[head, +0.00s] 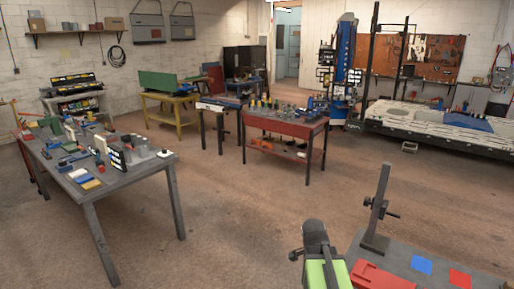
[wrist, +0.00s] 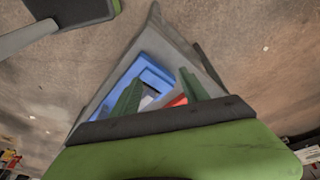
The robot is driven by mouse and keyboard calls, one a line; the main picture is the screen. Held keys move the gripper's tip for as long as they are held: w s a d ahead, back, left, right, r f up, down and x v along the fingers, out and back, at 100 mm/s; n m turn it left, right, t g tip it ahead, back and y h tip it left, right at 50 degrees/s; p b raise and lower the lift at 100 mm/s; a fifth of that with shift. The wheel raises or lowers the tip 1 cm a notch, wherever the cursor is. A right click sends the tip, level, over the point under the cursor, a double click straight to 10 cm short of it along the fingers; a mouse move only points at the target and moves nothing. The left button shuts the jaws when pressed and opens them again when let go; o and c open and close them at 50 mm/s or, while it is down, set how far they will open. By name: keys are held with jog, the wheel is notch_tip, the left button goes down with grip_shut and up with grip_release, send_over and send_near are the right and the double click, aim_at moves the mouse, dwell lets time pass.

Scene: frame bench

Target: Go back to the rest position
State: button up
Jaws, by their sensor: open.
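My gripper (wrist: 160,76) shows in the wrist view as two dark green fingers standing apart, with a gap between them and nothing held. Beyond the fingers lies a grey bench corner (wrist: 178,42) with a blue piece (wrist: 145,62) and a small part of a red piece (wrist: 178,101). The fingers and the green and black gripper body hide much of both. In the head view my arm (head: 316,240), dark with a green part, rises at the bottom, left of the near bench; I cannot make out the fingers there.
The near bench (head: 395,266) at lower right carries a red box (head: 378,277), a blue square (head: 421,264), a red square (head: 460,278) and a tall post with a clamp (head: 379,205). A cluttered table (head: 135,178) stands left, a red-topped bench (head: 285,122) farther back. The middle floor is clear.

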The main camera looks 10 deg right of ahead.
jog(key=a+f+n+y+b, duration=0.1)
jog(key=a+n, duration=0.7)
jog(key=a, duration=0.2)
jog(key=w+a+f+n+y, duration=0.1)
jog(key=a+f+n+y, duration=0.1)
jog(key=a+n, duration=0.7)
jog(key=shift+w+a+f+b, duration=0.3)
jog(key=shift+a+b, duration=0.1)
jog(key=shift+a, duration=0.9)
